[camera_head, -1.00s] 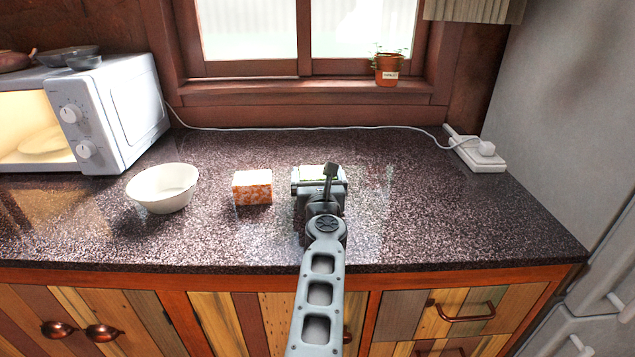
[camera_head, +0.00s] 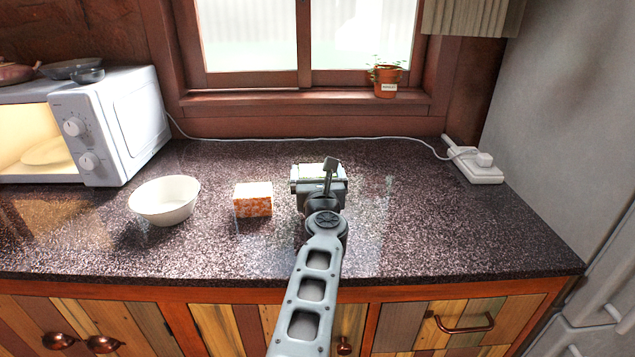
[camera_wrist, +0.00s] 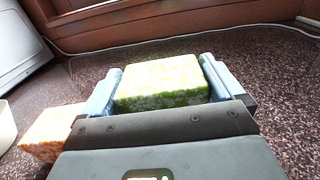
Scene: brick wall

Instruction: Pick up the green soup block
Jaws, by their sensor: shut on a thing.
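The green soup block (camera_wrist: 162,82) is a green and white speckled block. In the wrist view it sits between the two fingers of my gripper (camera_wrist: 160,85), which is shut on it. In the head view my gripper (camera_head: 318,176) is over the counter right of the orange block, and only a thin pale strip of the green block (camera_head: 316,169) shows past it. The underside of the block is hidden, so I cannot tell how far it is from the counter.
An orange and white block (camera_head: 253,199) lies left of my gripper, with a white bowl (camera_head: 164,201) farther left. A microwave (camera_head: 110,125) stands at the far left. A white cable runs along the back to a power strip (camera_head: 474,165). The counter right of my gripper is clear.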

